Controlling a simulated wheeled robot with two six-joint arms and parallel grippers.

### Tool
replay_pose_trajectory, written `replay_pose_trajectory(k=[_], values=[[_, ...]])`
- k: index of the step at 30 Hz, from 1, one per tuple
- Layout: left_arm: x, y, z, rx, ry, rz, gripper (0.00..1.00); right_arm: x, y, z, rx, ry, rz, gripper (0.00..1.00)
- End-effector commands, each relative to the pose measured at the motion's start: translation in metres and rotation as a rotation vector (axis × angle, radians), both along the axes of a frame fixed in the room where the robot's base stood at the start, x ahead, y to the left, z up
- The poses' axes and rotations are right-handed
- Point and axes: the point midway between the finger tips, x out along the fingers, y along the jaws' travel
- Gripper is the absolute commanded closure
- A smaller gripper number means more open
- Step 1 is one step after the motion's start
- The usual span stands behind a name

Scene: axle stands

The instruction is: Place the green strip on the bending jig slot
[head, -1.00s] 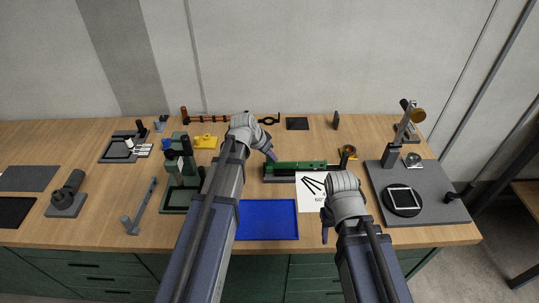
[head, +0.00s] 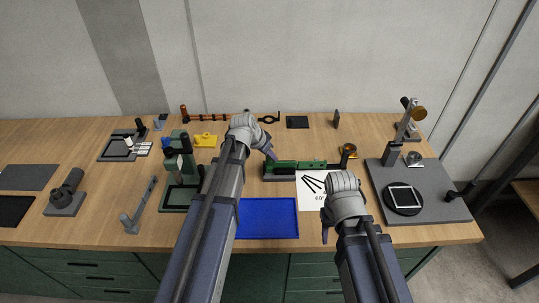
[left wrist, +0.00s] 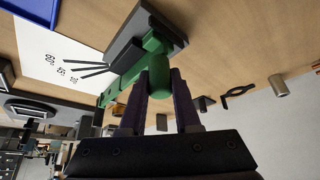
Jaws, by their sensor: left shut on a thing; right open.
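The green bending jig (head: 290,173) stands on its dark base near the table's middle, and it shows large in the left wrist view (left wrist: 152,42). My left gripper (head: 272,156) is at the jig's left end. In the left wrist view its dark fingers (left wrist: 160,88) are shut on a rounded green part (left wrist: 159,74). I cannot tell whether this part belongs to the strip or to the jig. No separate green strip can be made out, and the slot is not clear. My right gripper (head: 325,228) is open, pointing down in front of the paper sheet.
A white sheet (head: 311,187) with black bars and angle marks lies right of the jig. A blue tray (head: 267,218) lies in front of it. A grey plate (head: 430,205) with instruments is at the right. A green stand (head: 178,185) is left of my left arm.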

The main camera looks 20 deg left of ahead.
Motion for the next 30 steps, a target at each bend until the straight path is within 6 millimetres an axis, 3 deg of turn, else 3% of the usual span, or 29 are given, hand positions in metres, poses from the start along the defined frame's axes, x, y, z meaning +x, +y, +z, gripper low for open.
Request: replay_pose_trajectory(k=[10, 11, 12, 20, 25, 30], values=[[0.0001, -0.0002, -0.0042, -0.001, -0.001, 0.001, 1.0, 0.0, 0.0, -0.0043, 0.0, 0.0, 0.0, 0.5], [0.0001, -0.0002, -0.004, 0.0, -0.001, 0.0, 0.68, 0.0, 0.0, -0.0041, 0.0, 0.0, 0.0, 0.5], [0.0001, 0.0, -0.0035, 0.0, -0.001, 0.0, 0.63, 0.0, 0.0, -0.0035, 0.0, 0.0, 0.0, 0.5], [0.0001, -0.0001, -0.0036, 0.0, 0.0, 0.0, 0.34, 0.0, 0.0, -0.0036, 0.0, 0.0, 0.0, 0.5], [0.0, 0.0, -0.0036, 0.0, 0.0, 0.0, 0.34, 0.0, 0.0, -0.0036, 0.0, 0.0, 0.0, 0.5], [0.0, 0.0, -0.0037, 0.0, 0.0, 0.0, 0.16, 0.0, -0.0001, -0.0037, 0.0, 0.0, 0.0, 0.5]])
